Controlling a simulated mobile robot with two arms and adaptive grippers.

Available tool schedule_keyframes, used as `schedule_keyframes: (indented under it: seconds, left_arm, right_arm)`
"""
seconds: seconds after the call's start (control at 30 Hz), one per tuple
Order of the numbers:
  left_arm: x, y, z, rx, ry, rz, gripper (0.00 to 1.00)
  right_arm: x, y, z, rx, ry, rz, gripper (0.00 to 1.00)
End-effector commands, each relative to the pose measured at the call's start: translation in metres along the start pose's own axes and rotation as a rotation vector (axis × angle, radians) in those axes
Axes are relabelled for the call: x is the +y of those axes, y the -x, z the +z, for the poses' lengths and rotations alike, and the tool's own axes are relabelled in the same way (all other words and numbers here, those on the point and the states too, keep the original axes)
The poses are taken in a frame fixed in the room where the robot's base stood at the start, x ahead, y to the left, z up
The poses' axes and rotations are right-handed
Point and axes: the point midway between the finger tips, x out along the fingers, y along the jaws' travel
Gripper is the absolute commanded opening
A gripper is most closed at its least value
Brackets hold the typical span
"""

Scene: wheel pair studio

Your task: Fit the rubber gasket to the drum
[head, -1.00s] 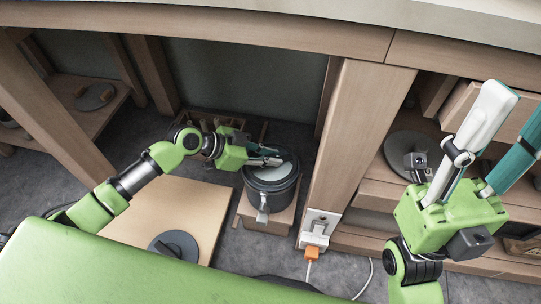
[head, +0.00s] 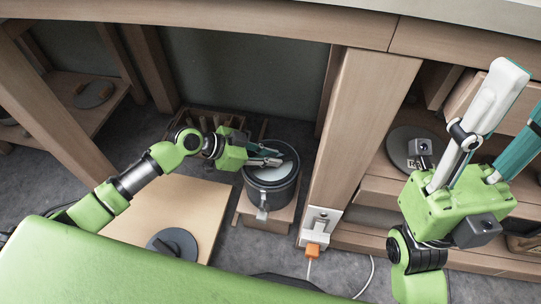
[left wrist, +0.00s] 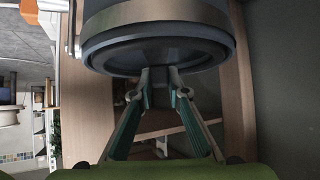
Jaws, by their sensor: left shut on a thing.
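The drum (head: 271,193) is a dark grey round vessel with a latch on its front, standing upright on a low wooden stand. A dark ring, apparently the rubber gasket (head: 290,156), lies around its pale top. My left gripper (head: 280,158) reaches over the top from the left, shut on that ring's edge. In the left wrist view the closed fingertips (left wrist: 160,76) meet at the dark rim below the drum's metal band (left wrist: 160,18); they hide the pinched part. Whether the ring is fully seated cannot be told. My right gripper (head: 524,90) is raised at the right, its fingers apart and empty.
A wooden post (head: 355,140) with a white socket (head: 319,223) and orange plug (head: 313,250) stands right of the drum. A slatted crate (head: 205,122) is behind my left gripper. A board (head: 200,205) with a grey disc (head: 172,243) lies left. Shelves fill the right.

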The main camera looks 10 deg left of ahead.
Motion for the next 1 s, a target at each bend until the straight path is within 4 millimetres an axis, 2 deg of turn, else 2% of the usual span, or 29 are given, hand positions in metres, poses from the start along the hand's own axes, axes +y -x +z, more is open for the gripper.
schedule_keyframes:
  seconds: [0.4,0.43,0.5,0.83,1.0]
  left_arm:
    - [0.0,-0.002,0.003,0.0,0.0,0.0,0.0]
    - [0.0,-0.002,0.003,0.001,0.0,0.0,0.23]
    - [0.0,-0.002,0.003,0.001,0.0,0.0,0.34]
    - [0.0,-0.001,0.003,0.0,0.0,0.0,0.34]
    - [-0.001,0.016,0.004,-0.001,-0.001,-0.002,0.34]
  right_arm:
    - [0.001,-0.006,-0.002,0.024,0.003,0.004,0.4]
    - [0.001,-0.005,-0.002,0.023,0.003,0.004,0.4]
    - [0.001,-0.005,-0.002,0.023,0.003,0.004,0.4]
    - [0.0,-0.002,0.0,0.01,0.003,-0.004,0.4]
    - [0.001,-0.003,0.0,0.013,0.003,-0.002,0.4]
